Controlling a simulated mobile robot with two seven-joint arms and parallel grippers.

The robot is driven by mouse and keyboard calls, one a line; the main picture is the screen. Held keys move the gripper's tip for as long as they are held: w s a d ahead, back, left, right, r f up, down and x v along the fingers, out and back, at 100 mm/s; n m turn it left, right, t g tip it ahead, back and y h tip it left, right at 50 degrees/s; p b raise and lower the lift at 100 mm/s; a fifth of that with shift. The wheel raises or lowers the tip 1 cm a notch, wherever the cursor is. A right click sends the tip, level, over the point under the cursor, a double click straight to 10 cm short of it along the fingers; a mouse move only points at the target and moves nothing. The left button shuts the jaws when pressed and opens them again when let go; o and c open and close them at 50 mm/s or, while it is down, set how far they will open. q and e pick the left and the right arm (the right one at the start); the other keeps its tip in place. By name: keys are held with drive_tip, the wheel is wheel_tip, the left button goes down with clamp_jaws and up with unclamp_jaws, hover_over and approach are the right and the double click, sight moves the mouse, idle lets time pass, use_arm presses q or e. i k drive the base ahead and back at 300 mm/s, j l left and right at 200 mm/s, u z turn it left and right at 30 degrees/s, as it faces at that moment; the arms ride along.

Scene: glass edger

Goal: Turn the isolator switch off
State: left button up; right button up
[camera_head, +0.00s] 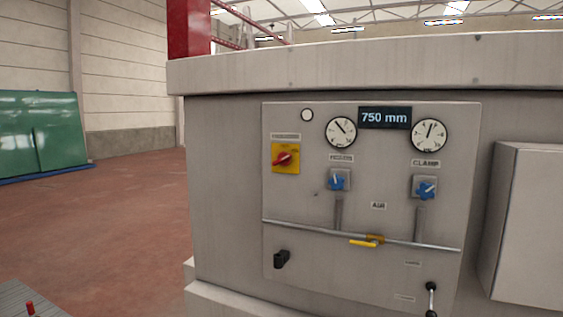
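The isolator switch (285,159) is a red rotary knob on a yellow square plate, at the upper left of the grey control panel (310,205). Its red handle lies tilted, with one end lower left and the other upper right. A small label (286,136) sits just above the plate; its text is too small to read. Nothing covers the switch. Neither of my grippers shows in the head view.
The panel also carries two gauges (341,133), a "750 mm" display (385,118), two blue knobs (339,180), a yellow lever (364,242) on a pipe, a black handle (282,259) and a lower lever (431,299). A grey box (525,228) juts out right.

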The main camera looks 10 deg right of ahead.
sight(284, 158)
drive_tip(key=i+l+z, duration=0.1)
drive_tip(key=i+l, duration=0.45)
drive_tip(key=i+l+z, duration=0.1)
drive_tip(key=i+l, duration=0.4)
drive_tip(key=i, duration=0.15)
